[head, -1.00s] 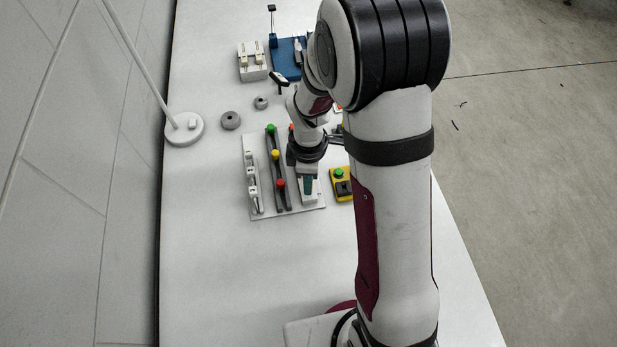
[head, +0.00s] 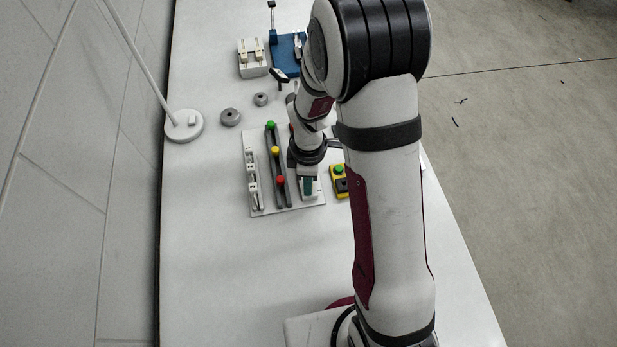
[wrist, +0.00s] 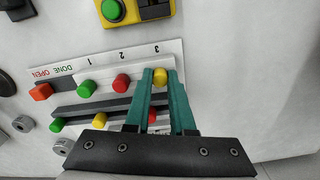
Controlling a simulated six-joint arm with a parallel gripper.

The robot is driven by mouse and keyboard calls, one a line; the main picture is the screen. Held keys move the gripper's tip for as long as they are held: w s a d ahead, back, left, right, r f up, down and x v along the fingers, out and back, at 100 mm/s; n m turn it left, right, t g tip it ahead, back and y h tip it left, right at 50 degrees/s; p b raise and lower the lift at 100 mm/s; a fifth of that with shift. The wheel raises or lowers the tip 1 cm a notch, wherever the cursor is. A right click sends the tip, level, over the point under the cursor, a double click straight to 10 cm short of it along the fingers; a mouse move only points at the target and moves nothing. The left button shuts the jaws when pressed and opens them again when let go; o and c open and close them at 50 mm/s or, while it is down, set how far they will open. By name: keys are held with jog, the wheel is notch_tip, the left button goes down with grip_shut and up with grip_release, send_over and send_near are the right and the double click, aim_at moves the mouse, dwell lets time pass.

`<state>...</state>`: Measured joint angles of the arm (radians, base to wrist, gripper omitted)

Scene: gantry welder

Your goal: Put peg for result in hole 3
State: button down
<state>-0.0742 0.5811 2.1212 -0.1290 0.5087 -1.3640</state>
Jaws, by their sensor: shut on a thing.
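My gripper (wrist: 160,82) is shut on a yellow peg (wrist: 161,76), held between its teal fingertips. The peg is at the number 3 end of the labelled row on the white panel (wrist: 178,50). I cannot tell how deep it sits in hole 3. In that row, a red peg (wrist: 121,83) stands by number 2 and a green peg (wrist: 87,88) by number 1. In the head view my gripper (head: 308,190) is low over the panel's near right part, and its fingertips hide the hole.
A dark rail beside the row carries green (head: 270,125), yellow (head: 276,150) and red (head: 281,181) knobs. A yellow box with a green button (head: 339,169) stands close to the panel's right. The table in front is clear.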

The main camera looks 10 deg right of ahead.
jog(key=shift+f, duration=0.1)
jog(key=c, duration=0.7)
grip_release()
jog(key=shift+s, duration=0.1)
notch_tip(320, 180, up, 16)
jog(key=shift+f, duration=0.1)
jog(key=s+r+m, duration=0.1)
jog(key=s+m, duration=0.5)
jog(key=m, duration=0.1)
jog(key=s+r+m+y, duration=0.1)
jog(key=s+m, duration=0.5)
jog(key=s, duration=0.1)
jog(key=s+a+r+m, duration=0.1)
jog(key=s+m, duration=0.6)
jog(key=shift+s+r+m+y, duration=0.15)
jog(key=shift+s+m+y, duration=0.15)
jog(key=shift+y, duration=0.1)
